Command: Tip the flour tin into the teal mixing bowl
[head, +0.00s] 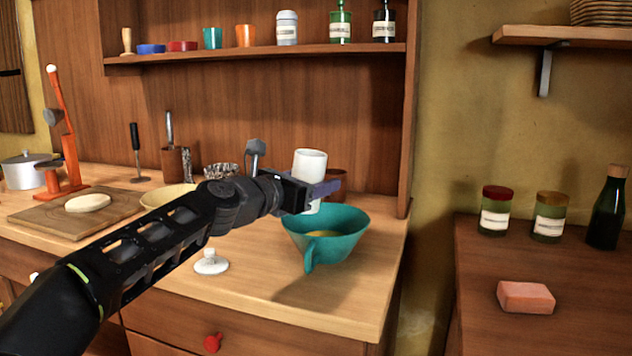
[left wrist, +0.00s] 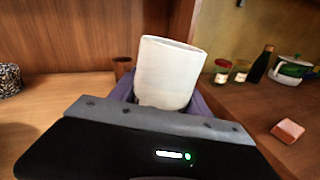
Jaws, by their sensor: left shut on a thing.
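The white flour tin (head: 311,160) is held by my left gripper (head: 319,190), whose fingers are shut on it. The tin is close to upright, leaning slightly, and sits over the back part of the teal mixing bowl (head: 340,250). The bowl stands on the wooden counter near its right end, with something yellow-orange inside. In the left wrist view the tin (left wrist: 168,72) rises between the fingers; the bowl is not seen there. The tin's contents are hidden. My right gripper is not in view.
A white knobbed lid (head: 211,262) lies on the counter left of the bowl. A pale yellow bowl (head: 168,194) and a board (head: 40,217) with dough are further left. A brown pot (head: 337,182) stands behind the bowl. A gap separates the right counter (head: 490,330).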

